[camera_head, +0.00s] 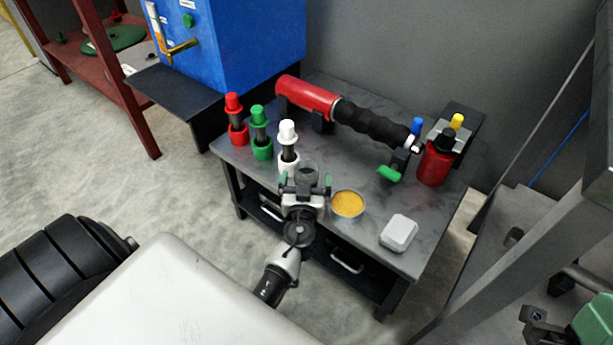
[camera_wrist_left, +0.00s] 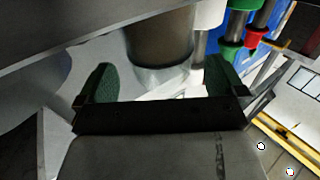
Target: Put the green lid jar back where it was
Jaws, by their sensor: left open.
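My left gripper (camera_head: 305,181) is at the front edge of the grey table, its two green-padded fingers apart. A greyish, glass-like jar (camera_head: 306,168) stands between or just beyond the fingertips. In the left wrist view the jar (camera_wrist_left: 160,45) shows as a brownish cylinder with a clear lower rim, between the green pads, with gaps on both sides. I cannot make out a green lid on it. A green-capped upright piece (camera_head: 260,130) stands between a red one (camera_head: 235,118) and a white one (camera_head: 288,145), behind the gripper.
On the grey table (camera_head: 369,239) a round tin of yellow grains (camera_head: 347,203) is right of the gripper, then a white box (camera_head: 398,233). A red torch-like tool (camera_head: 308,97) lies behind. A red bottle (camera_head: 434,163) stands right. A blue cabinet (camera_head: 240,45) is behind left.

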